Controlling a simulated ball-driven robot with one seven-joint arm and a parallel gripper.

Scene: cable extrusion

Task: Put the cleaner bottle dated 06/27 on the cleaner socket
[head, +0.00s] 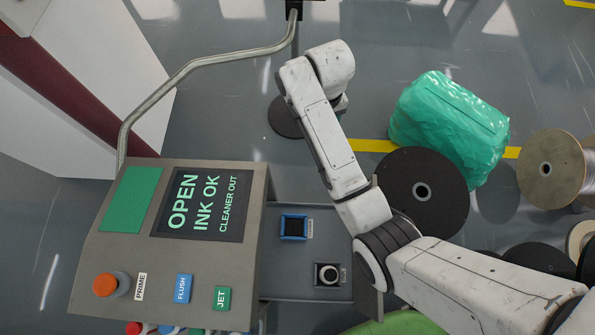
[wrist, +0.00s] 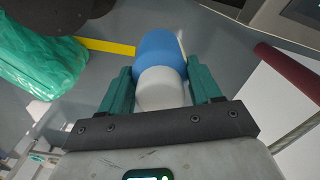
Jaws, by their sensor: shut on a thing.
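My gripper (wrist: 160,72) has its teal fingers on both sides of a white bottle with a blue end (wrist: 162,54), shut on it. No date shows on the bottle in this view. In the head view my arm reaches up and away from the machine, and its end hides the bottle. A blue-rimmed square socket (head: 293,227) sits on the machine's grey shelf, with a dark, empty-looking opening.
The machine's screen (head: 203,204) reads OPEN, INK OK, CLEANER OUT. A bent metal pipe (head: 190,68) rises beside it. A green wrapped bundle (head: 450,125), a black reel (head: 422,195) and a cable spool (head: 552,168) stand right. Coloured caps (head: 135,328) show at the bottom edge.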

